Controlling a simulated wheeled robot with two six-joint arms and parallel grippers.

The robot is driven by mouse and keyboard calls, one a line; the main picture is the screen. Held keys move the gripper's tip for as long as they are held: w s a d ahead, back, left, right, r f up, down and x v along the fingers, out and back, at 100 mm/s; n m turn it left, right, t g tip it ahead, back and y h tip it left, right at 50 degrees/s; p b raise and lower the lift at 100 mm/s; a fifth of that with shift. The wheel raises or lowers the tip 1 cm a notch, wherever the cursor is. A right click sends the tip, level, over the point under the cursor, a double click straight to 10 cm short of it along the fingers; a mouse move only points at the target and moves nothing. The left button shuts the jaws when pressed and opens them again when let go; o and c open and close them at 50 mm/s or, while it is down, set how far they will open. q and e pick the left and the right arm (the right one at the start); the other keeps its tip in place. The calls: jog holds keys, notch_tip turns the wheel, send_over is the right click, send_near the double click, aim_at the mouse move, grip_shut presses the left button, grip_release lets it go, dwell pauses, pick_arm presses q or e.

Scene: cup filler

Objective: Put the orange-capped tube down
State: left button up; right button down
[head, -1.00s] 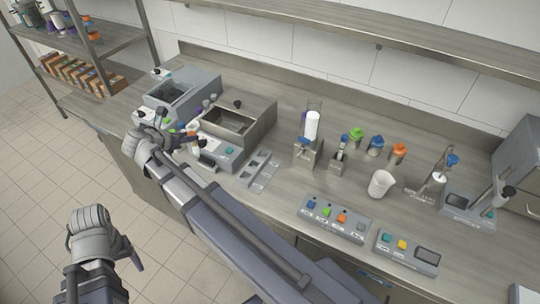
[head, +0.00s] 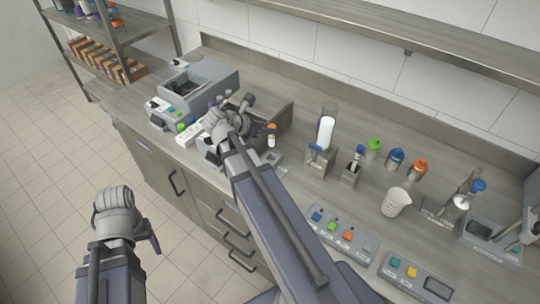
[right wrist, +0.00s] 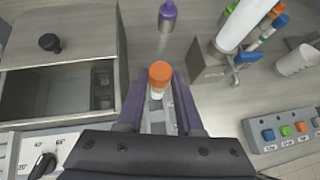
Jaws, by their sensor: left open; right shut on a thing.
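The orange-capped tube (head: 271,141) is held by my right gripper (head: 256,122), in front of the open-topped metal box. In the right wrist view the tube (right wrist: 159,76) stands cap toward the camera between the two dark fingers of my right gripper (right wrist: 159,101), which are shut on it. A pale metal rack (head: 276,160) lies on the counter below it, partly hidden by my arm. I cannot tell whether the tube touches the rack. My left gripper (head: 152,236) is open and empty over the floor, off the counter's front.
The metal box (right wrist: 58,95) with a black knob stands left of the tube, and a purple-capped bottle (right wrist: 167,15) stands behind it. A dispenser (head: 321,155) is to the right. Button panels (head: 342,234) line the front edge. A white beaker (head: 396,202) stands farther right.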

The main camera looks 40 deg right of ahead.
jog(key=shift+f+b, duration=4.25)
jog(key=shift+f, duration=0.4)
jog(key=shift+f, duration=0.15)
jog(key=c, duration=0.6)
grip_release()
jog(key=shift+o, duration=0.2)
jog(key=shift+r, duration=0.35)
jog(key=p+v, duration=0.7)
jog(key=v, duration=0.4)
jog(key=shift+a+r, duration=0.15)
jog(key=shift+a, duration=0.25)
